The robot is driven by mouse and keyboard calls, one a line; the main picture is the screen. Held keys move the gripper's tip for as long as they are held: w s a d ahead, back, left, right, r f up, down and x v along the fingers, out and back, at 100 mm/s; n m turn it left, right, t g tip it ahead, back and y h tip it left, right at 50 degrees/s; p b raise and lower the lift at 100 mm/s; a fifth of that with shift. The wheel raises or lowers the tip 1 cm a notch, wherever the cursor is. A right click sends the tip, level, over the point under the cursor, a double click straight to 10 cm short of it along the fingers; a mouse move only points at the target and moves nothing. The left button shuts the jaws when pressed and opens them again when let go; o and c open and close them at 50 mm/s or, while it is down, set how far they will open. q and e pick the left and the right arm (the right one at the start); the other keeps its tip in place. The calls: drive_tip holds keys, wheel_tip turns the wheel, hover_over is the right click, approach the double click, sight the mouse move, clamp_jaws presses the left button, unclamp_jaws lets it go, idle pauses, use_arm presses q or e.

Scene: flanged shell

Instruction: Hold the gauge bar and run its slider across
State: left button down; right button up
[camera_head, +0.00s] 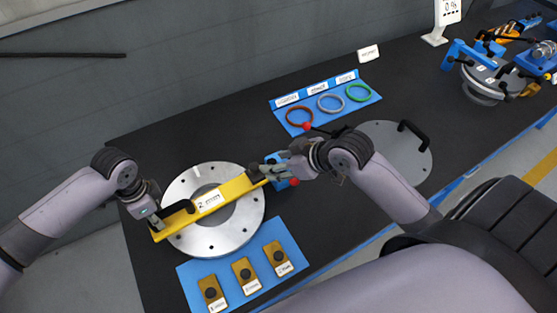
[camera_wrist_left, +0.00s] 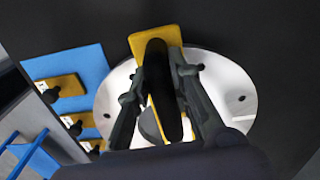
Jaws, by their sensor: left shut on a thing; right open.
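The yellow gauge bar (camera_head: 228,192) lies across a round metal flange (camera_head: 240,228) with an open centre. My left gripper (camera_head: 162,215) is shut on the black handle (camera_head: 178,207) at the bar's left end. In the left wrist view, its fingers (camera_wrist_left: 160,78) close on both sides of the handle, with the yellow bar end (camera_wrist_left: 150,41) beyond. My right gripper (camera_head: 268,171) is open at the bar's right end, close to a black knob (camera_head: 253,170). A blue block (camera_head: 277,159) is partly hidden behind its fingers. I cannot tell whether they touch it or which part is the slider.
A blue mat (camera_head: 232,253) with several yellow knobbed blocks lies in front. Behind, a blue tray (camera_head: 340,111) holds brown, grey and green rings. A grey round plate (camera_head: 402,160) with black handles is partly behind my right arm. Blue fixtures stand far right. Black table is clear at the back left.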

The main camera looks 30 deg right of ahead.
use_arm(q)
drive_tip(key=c, duration=1.4)
unclamp_jaws()
drive_tip(key=shift+o, duration=0.2)
